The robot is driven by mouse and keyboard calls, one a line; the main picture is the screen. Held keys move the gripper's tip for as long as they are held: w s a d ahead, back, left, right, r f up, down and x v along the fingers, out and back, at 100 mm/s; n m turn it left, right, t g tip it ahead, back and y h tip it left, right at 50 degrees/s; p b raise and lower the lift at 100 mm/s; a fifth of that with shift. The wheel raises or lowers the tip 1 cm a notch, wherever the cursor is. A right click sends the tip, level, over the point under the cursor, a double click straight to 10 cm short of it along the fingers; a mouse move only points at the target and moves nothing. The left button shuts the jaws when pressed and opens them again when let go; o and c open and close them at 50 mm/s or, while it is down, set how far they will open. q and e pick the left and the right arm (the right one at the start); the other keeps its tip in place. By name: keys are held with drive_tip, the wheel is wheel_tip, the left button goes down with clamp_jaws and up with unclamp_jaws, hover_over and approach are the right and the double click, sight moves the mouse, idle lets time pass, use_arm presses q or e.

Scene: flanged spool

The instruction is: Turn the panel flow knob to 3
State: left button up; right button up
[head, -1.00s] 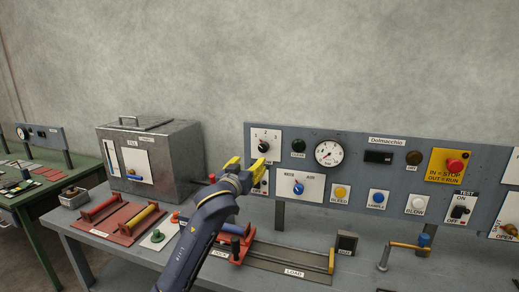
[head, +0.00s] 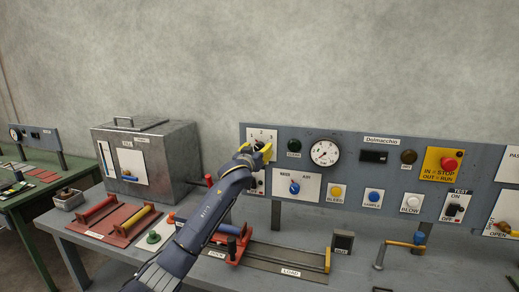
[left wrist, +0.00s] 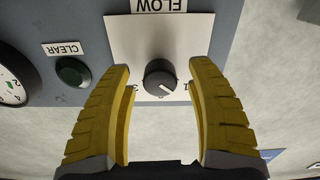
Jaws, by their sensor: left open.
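The white FLOW plate (head: 252,133) sits at the upper left of the grey panel, with digits along its top. It shows upside down in the left wrist view (left wrist: 200,30). Its black round knob (left wrist: 160,80) has a white pointer line running to the lower right there, toward the side of the right-hand digit; the exact setting is hard to read. My left gripper (left wrist: 160,105) is open, its yellow fingers on either side of the knob with gaps showing. In the head view the left gripper (head: 258,152) partly covers the plate. My right gripper is not in view.
A green CLEAR button (head: 294,146) and a round gauge (head: 324,153) are right of the plate. Below is a plate with a blue knob (head: 295,188). A red stop button (head: 449,164) is farther right. A metal box (head: 150,160) stands left on the bench.

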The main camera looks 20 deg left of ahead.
use_arm(q)
drive_tip(key=shift+w, duration=0.85)
drive_tip(key=shift+o, duration=0.2)
clamp_jaws()
